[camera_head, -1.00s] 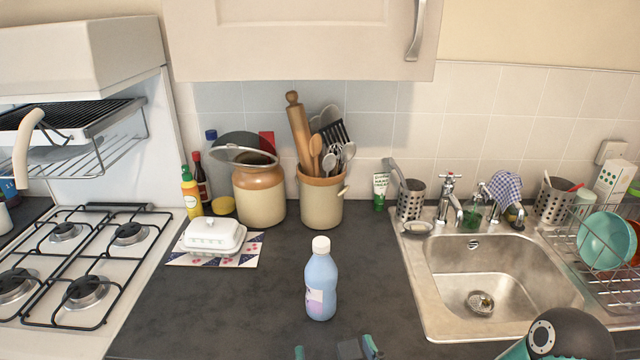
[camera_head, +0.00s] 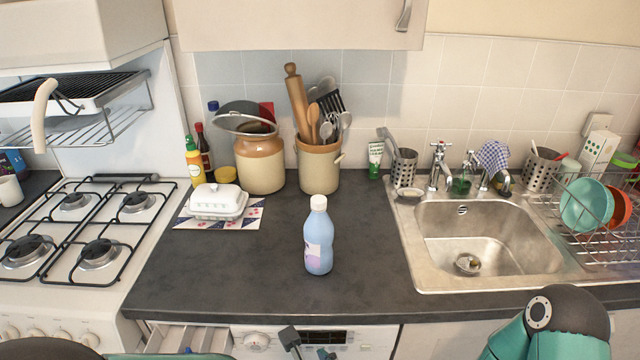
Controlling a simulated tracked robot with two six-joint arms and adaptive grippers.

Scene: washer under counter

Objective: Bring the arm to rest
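My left gripper (camera_head: 306,346) is at the bottom edge, in front of the washer panel and below the counter's front edge. Its two dark fingertips stand apart with nothing seen between them; its lower part is cut off. My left arm shows along the bottom left. My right arm, teal with a dark round joint, is at the bottom right; its gripper is out of view. A light blue bottle (camera_head: 319,240) with a white cap stands upright on the counter (camera_head: 250,285), apart from both arms.
A washer (camera_head: 370,338) is under the counter, with its drawer (camera_head: 180,338) pulled out at the left. A hob (camera_head: 110,215) is at the left, a sink (camera_head: 500,240) at the right. A butter dish (camera_head: 218,202) and crocks stand behind. The counter around the bottle is clear.

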